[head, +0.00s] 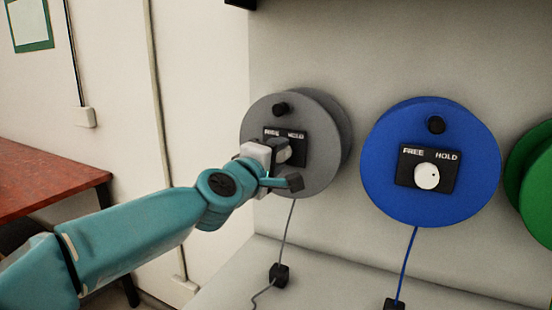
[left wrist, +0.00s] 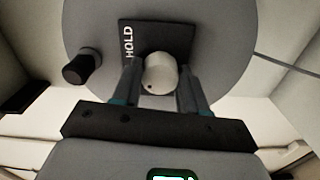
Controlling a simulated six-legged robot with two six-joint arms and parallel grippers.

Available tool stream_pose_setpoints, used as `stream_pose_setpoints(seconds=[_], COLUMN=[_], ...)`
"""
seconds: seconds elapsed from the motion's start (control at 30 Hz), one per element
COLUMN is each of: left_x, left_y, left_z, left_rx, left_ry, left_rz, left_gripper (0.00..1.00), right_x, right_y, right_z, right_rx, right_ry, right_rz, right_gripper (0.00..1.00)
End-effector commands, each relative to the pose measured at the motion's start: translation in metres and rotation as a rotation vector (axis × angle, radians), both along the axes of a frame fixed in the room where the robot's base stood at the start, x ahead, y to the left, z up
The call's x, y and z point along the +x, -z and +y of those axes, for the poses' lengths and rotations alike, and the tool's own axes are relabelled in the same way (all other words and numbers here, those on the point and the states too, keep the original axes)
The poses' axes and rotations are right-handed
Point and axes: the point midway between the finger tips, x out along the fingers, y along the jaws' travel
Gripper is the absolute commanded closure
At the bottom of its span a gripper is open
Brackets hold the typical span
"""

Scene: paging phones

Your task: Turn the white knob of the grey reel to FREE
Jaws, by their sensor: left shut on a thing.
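The grey reel (head: 318,172) is on the light wall panel, left of the blue reel; its disc also fills much of the left wrist view (left wrist: 220,40). Its black label plate (head: 299,134) reads FREE at left and HOLD at right. My left gripper (head: 284,160) is at this plate, shut on the white knob (left wrist: 160,72), with one finger on each side. In the left wrist view, the knob's dark dot is at its lower left, on the side away from HOLD. FREE is hidden there. The gripper mostly hides the knob in the head view. My right gripper is not in view.
The blue reel (head: 385,195), with its own white knob (head: 427,176), is to the right. A green reel (head: 535,185) is cut off at the right edge. A black peg (head: 280,109) sticks out above the grey reel's plate. A red table (head: 40,180) stands at left.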

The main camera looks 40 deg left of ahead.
Motion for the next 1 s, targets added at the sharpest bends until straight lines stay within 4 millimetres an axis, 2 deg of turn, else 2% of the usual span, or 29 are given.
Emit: stream_pose_setpoints(seconds=[0.3,0.83,0.87,0.9,0.93,1.0], left_x=[0.0003,0.0002,0.0002,0.0002,0.0002,0.0002], left_y=[-0.0016,-0.0025,-0.0025,-0.0025,-0.0024,-0.0020], left_z=[-0.0004,-0.0002,-0.0002,-0.0002,-0.0002,-0.0002], left_rx=[-0.106,-0.128,-0.128,-0.128,-0.127,-0.128], left_ry=[0.001,0.001,0.001,0.001,0.001,0.000], left_rz=[-0.037,-0.045,-0.045,-0.045,-0.045,-0.044], left_gripper=[0.88,0.88,0.54,0.41,0.32,0.32], right_x=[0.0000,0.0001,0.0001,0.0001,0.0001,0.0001], right_y=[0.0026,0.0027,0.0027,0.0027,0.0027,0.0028], right_z=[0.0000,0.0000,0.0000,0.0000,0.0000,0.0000], right_rx=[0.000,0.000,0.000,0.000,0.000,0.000], right_ry=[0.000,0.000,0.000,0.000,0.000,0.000], right_rz=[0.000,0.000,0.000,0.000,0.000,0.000], right_gripper=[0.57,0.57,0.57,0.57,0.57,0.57])
